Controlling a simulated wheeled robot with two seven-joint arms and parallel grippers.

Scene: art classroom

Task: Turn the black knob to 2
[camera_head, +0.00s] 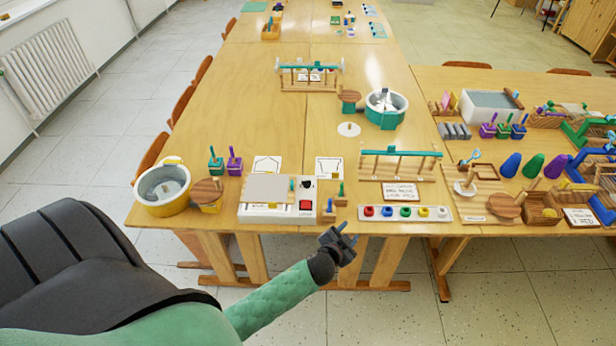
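The black knob (307,184) is small and sits on the upper right part of a white device (266,214) near the table's front edge. The device has a grey plate on top and a red button (306,205) below the knob. The knob's setting and any numbers around it are too small to read. My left gripper (348,233) is dark, empty and appears open, with its two fingertips apart. It is in front of the table edge, to the right of the device and nearer to me, apart from the knob. My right gripper is not in view.
A small wooden block with a green peg (341,195) stands right of the device. A strip with coloured buttons (405,213) lies further right. The middle of the wooden table (230,110) is mostly clear.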

